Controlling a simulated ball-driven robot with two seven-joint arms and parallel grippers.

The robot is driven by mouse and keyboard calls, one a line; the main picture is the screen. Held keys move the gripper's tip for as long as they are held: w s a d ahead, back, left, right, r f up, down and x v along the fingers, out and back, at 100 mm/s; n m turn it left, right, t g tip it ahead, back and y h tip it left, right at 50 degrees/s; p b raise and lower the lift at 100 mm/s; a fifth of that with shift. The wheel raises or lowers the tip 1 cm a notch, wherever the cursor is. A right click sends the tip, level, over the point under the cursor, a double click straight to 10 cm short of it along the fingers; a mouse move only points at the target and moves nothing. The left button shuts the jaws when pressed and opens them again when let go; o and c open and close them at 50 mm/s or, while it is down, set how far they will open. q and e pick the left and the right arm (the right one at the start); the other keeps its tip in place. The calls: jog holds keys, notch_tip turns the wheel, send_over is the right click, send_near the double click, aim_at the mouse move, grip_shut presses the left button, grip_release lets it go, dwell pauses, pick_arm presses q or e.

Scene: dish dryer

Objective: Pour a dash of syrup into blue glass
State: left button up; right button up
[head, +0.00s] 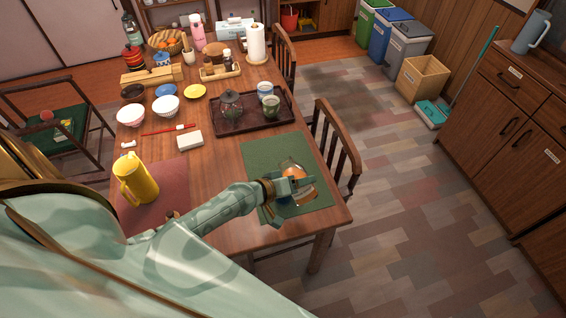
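A clear glass vessel (291,167) with orange-brown contents is at the front right of the table, over the green mat (262,150). My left gripper (297,186) is at this vessel, its fingers against it and covering part of it. It appears shut on the vessel. Whether the vessel is lifted or rests on the mat is hard to tell. I cannot make out a blue glass or a syrup label. My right gripper is not in view.
A yellow pitcher (138,184) stands on the red mat (171,173). A dark tray (226,127) holds a teapot (231,107) and cups. A chair (337,145) stands at the right edge.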

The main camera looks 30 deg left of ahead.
pick_arm(q)
jog(key=shift+s+d+f+n+h+b, duration=0.2)
jog(key=shift+n+h+b, duration=0.5)
jog(key=shift+b, duration=0.65)
jog(key=shift+w+d+f+n+h+b, duration=0.1)
jog(key=shift+f+n+h+b, duration=0.2)
jog(key=shift+n+h+b, duration=0.7)
dwell(4.6)
jog(key=shift+m+y+b, duration=0.3)
jog(key=shift+y, duration=0.1)
